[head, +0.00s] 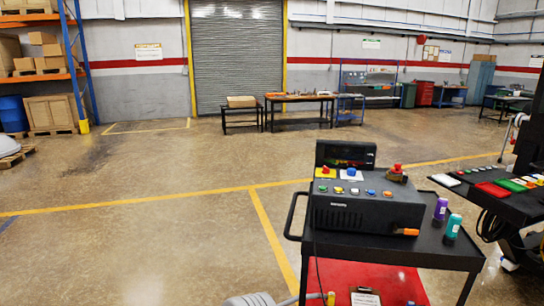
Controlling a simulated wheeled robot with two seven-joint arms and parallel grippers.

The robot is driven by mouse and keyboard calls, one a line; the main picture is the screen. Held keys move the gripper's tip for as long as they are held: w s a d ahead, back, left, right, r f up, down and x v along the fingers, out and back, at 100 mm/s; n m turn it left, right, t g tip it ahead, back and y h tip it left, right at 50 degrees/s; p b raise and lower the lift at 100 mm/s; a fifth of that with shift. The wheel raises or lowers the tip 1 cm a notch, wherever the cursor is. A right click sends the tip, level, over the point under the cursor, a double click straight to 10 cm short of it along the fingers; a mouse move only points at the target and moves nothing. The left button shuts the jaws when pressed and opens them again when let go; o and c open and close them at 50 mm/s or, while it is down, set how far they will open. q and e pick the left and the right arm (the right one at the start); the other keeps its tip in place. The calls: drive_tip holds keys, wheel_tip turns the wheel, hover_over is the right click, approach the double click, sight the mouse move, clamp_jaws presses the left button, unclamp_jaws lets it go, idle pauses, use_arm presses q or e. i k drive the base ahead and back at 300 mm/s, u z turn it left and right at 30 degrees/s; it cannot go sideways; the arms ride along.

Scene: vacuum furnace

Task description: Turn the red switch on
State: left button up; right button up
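A dark control box (365,212) stands on a black cart (448,250) at the right of the head view. A row of small coloured knobs runs along its sloped top. A red knob (397,167) sits at its back right, and a red button (325,170) on a yellow plate sits at its back left. I cannot tell which is the red switch, or any switch position. Neither of my grippers can be made out in the head view.
A black panel (346,154) stands behind the box. Purple (440,209) and teal (453,226) bottles stand right of it. A dark table (510,205) with coloured items is further right. A pale grey part (250,299) shows at the bottom edge. The floor at left is clear.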

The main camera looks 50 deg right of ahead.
sight(325, 170)
drive_tip(key=z, duration=0.5)
drive_tip(key=i, duration=1.2)
drive_tip(key=z, duration=1.1)
